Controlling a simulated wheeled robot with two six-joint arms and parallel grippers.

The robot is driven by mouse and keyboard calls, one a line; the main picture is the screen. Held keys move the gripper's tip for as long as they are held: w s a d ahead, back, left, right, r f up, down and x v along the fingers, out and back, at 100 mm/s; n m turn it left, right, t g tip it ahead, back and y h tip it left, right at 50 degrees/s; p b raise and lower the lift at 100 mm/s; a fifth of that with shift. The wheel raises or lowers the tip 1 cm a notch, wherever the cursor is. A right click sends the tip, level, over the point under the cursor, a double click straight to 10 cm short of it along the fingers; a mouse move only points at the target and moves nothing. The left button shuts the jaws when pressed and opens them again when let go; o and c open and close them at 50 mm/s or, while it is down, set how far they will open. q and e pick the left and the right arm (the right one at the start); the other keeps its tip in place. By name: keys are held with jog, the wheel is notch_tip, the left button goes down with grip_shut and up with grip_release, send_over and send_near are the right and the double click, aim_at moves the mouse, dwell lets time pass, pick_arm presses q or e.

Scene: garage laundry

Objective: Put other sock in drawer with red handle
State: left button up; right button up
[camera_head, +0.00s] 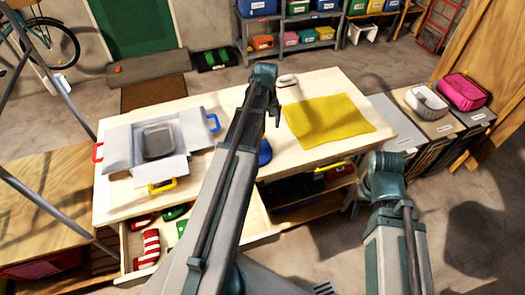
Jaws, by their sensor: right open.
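An open drawer (130,262) at the table's lower left holds a red-and-white striped sock (147,247) and several red and green items. A red handle (98,151) sits at the left end of a grey-white unit (118,150) on the table; its blue handle (214,123) and yellow handle (162,187) point other ways. My left arm crosses the middle, its end (274,108) above the table; its fingers are not clear. No loose sock shows clearly on the tabletop.
A yellow cloth (327,120) and a small pale object (287,80) lie on the table (370,98). A blue item (265,152) shows beside my left arm. Another yellow handle (335,165) is at the front right. A white basket (426,102) and pink bag (462,92) stand right.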

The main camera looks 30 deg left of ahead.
pick_arm(q)
jog(key=b, duration=0.8)
send_over(266, 150)
notch_tip(266, 150, down, 8)
jog(key=shift+a+f, duration=0.15)
jog(key=shift+f, duration=0.05)
notch_tip(266, 150, down, 5)
jog(key=b, duration=0.5)
jog(key=shift+f, duration=0.2)
jog(key=shift+r, duration=0.1)
jog(key=shift+c, duration=0.3)
jog(key=c, duration=1.5)
jog(key=shift+r, duration=0.25)
